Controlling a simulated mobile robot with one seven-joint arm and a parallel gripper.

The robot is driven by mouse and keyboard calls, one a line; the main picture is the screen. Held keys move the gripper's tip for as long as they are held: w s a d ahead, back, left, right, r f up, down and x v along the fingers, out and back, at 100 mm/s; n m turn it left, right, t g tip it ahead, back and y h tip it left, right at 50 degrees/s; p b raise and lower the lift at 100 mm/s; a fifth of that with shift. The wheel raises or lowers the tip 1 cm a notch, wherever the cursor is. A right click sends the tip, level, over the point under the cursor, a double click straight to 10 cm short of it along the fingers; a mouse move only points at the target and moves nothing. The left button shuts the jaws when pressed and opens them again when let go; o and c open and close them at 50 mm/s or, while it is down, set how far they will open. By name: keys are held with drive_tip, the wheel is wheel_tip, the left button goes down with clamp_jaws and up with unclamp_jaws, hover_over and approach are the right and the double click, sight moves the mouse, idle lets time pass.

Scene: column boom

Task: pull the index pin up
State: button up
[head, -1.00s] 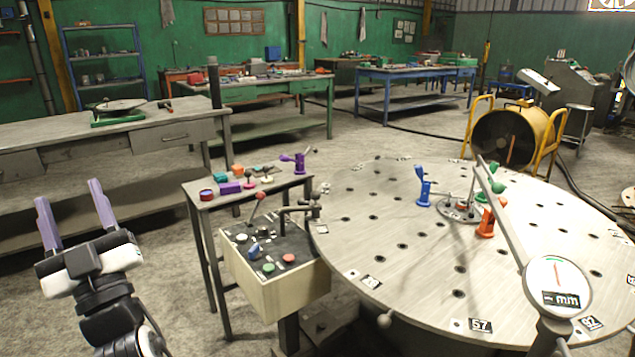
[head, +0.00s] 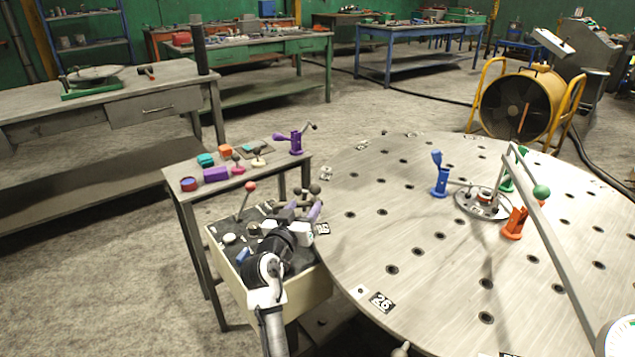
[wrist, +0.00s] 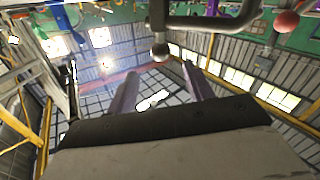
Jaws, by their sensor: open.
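The dark bent handle with ball ends (head: 315,189), which looks like the index pin, stands at the table edge beside the control box. In the wrist view its dark bar and ball (wrist: 160,51) hang just beyond the fingertips. My gripper (head: 300,207) is over the control box, close to the handle, its two purple fingers apart. In the wrist view my gripper (wrist: 160,75) has nothing between its fingers. The lower part of the handle is hidden behind the gripper in the head view.
The control box (head: 232,262) has a red-knobbed lever (head: 249,188), left of my gripper. The round drilled table (head: 420,285) lies to the right with blue, green and orange clamps. A small side table (head: 178,172) holds coloured parts behind. Floor at the left is clear.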

sight(318, 185)
drive_tip(key=p+x, duration=0.1)
drive_tip(key=x, duration=1)
drive_tip(key=shift+w+p, duration=0.15)
drive_tip(key=shift+p, duration=0.15)
